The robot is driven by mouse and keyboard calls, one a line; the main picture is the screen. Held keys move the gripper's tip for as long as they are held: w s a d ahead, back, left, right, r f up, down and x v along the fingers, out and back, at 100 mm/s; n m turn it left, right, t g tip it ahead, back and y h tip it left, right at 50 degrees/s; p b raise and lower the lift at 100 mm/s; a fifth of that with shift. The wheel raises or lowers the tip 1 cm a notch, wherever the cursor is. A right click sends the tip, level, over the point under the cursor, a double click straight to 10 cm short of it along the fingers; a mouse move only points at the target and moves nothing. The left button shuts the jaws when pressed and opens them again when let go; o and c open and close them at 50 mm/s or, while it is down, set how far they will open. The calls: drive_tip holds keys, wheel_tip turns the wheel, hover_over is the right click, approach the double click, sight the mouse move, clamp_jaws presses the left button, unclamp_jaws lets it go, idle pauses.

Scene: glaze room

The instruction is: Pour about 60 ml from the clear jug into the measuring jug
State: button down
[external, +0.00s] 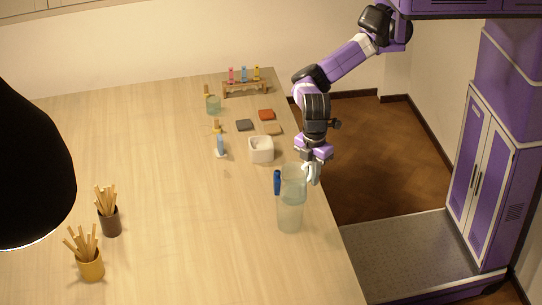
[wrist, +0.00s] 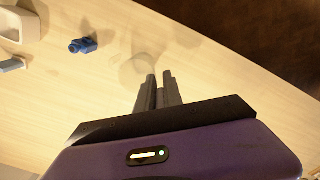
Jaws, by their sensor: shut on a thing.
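Two clear, pale-green vessel shapes overlap near the right table edge in the external view. The upper one, beside my gripper (external: 313,172), I take for the clear jug (external: 293,181). The lower one looks like the measuring jug (external: 290,217), but the border between them is hard to see. A blue handle (external: 277,183) shows at their left; whose it is I cannot tell. It also shows in the wrist view (wrist: 83,45). There, my gripper (wrist: 160,80) is shut on the clear jug, its fingers close together by a faint clear outline (wrist: 139,68). Liquid levels are unclear.
Stick-filled cups (external: 111,221) stand at the left. A black lamp-like shape (external: 30,170) blocks the left edge. The middle table is clear.

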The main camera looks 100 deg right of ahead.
drive_tip(key=s+a+f+p, duration=0.4)
drive_tip(key=s+a+f, duration=0.4)
drive_tip(key=s+a, duration=0.15)
drive_tip(key=d+f+m, duration=0.1)
drive_tip(key=f, duration=0.1)
drive_tip(key=w+d+f+m, duration=0.1)
drive_tip(key=f, duration=0.2)
drive_tip(key=w+d+f+m+p, duration=0.1)
drive_tip(key=f, duration=0.1)
drive_tip(key=shift+d+f, duration=0.3)
drive_tip(key=shift+d, duration=0.05)
drive_tip(key=shift+w+d, duration=0.1)
drive_tip(key=shift+w, duration=0.25)
drive_tip(key=shift+d+r+y, duration=0.1)
drive_tip(key=shift+y, duration=0.4)
